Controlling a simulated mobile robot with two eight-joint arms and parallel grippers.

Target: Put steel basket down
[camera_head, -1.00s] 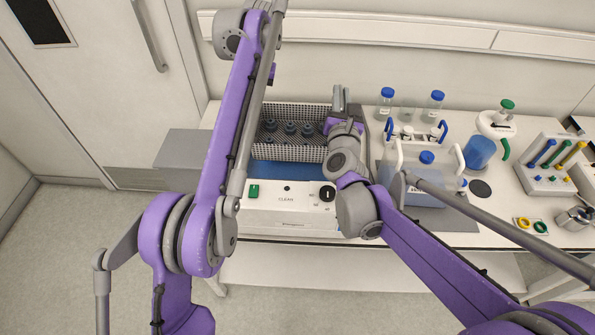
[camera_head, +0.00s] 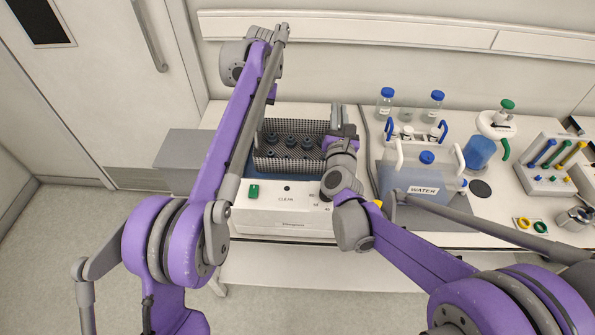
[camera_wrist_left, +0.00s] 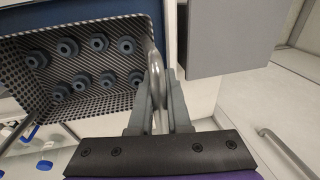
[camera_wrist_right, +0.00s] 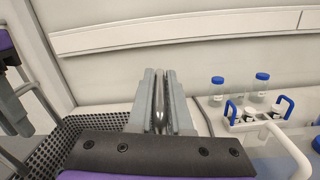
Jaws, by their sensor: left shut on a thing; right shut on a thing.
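The steel basket (camera_head: 288,166) is a dark mesh box holding several dark blue round parts. It hangs over or partly inside the opening of the white ultrasonic cleaner (camera_head: 285,210); I cannot tell whether it touches the bottom. My right gripper (camera_head: 336,116) is shut on the basket's right handle, a metal loop seen in the right wrist view (camera_wrist_right: 159,100). My left gripper (camera_wrist_left: 157,85) is shut on the other handle, seen between its fingers in the left wrist view. In the head view my left arm hides most of that gripper.
A grey box (camera_head: 182,158) stands left of the cleaner. A clear water tank (camera_head: 412,180) stands close on its right. A wall rail runs behind.

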